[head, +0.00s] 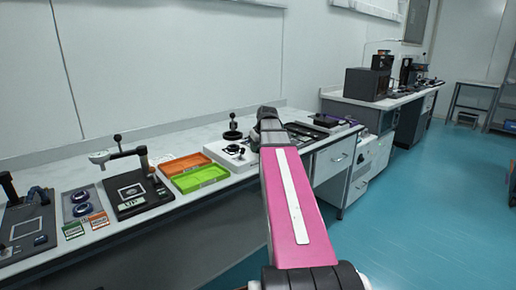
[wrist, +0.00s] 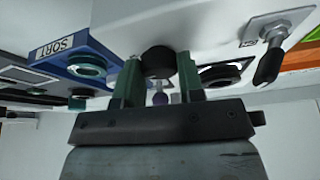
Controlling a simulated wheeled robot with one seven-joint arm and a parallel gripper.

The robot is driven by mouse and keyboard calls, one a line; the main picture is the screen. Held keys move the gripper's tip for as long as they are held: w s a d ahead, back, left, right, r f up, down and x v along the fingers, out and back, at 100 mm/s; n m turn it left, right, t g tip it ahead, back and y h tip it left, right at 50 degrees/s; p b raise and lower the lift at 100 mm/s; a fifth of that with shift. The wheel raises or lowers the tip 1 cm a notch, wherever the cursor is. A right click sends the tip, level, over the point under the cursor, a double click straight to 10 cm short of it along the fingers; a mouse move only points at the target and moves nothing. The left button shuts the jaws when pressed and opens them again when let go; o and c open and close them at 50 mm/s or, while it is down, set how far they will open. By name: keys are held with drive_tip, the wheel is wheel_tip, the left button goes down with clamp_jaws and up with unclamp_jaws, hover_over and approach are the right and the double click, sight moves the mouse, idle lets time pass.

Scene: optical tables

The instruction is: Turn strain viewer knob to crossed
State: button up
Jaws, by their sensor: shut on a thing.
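A dark round knob (wrist: 158,58) sits between the two green fingers of my gripper (wrist: 159,70) in the wrist view. The gripper is shut on it. The knob is on the face of a pale housing (wrist: 215,28), which looks like the strain viewer. Its marks and the knob's setting cannot be read. In the head view a white instrument (head: 217,149) with black round parts stands on the bench beside my arm. My gripper is hidden behind the arm there.
A lever with a black handle (wrist: 268,66) stands right of the gripper in the wrist view. A blue box marked SORT (wrist: 75,47) is at left. Orange (head: 183,163) and green (head: 200,178) trays lie on the bench (head: 150,215). The blue floor (head: 420,200) at right is clear.

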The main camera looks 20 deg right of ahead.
drive_tip(key=shift+m, duration=0.4)
drive_tip(key=o, duration=0.9)
drive_tip(key=shift+r, duration=0.1)
drive_tip(key=v, duration=1)
drive_tip(key=shift+s+a+r, duration=0.15)
drive_tip(key=shift+s+r, duration=0.05)
drive_tip(key=shift+r, duration=0.1)
